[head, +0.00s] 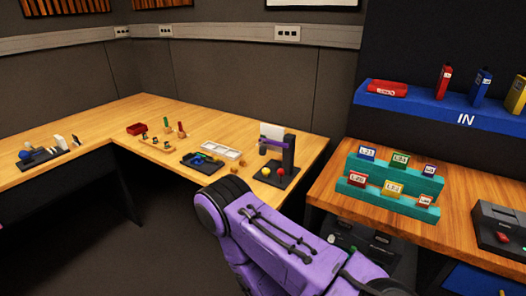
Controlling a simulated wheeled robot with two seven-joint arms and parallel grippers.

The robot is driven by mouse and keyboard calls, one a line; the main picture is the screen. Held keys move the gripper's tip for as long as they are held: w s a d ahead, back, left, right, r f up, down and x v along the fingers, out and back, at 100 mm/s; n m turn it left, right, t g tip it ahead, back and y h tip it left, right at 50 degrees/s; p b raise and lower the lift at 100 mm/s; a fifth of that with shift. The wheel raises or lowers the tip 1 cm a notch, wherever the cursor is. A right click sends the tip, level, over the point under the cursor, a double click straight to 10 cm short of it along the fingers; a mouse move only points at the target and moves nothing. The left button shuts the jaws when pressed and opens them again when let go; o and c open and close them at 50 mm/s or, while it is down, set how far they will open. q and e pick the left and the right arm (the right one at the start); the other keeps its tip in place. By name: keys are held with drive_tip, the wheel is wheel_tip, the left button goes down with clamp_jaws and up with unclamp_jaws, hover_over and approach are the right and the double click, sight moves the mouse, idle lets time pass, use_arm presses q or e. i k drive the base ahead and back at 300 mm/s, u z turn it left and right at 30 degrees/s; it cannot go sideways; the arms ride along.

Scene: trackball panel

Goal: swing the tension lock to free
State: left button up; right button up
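The trackball panel seems to be the small dark unit (42,157) on the left wing of the desk, with a blue ball (25,155) at its left. White upright pieces (60,142) and a small dark piece (76,140) stand at its right end. It is too small to tell which part is the tension lock or how it is set. A purple arm link of mine crosses the lower middle, far to the right of the panel. Neither gripper can be seen.
On the desk (95,125) stand a red tray (137,128), a wooden rack (157,145), a white tray (221,150) and a dark post stand (289,155). At right are a teal stepped rack (390,190) and a blue shelf (430,108). Bare wood surrounds the panel.

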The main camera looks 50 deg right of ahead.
sight(281, 172)
drive_tip(key=i, duration=3.75)
drive_tip(key=z, duration=4.7)
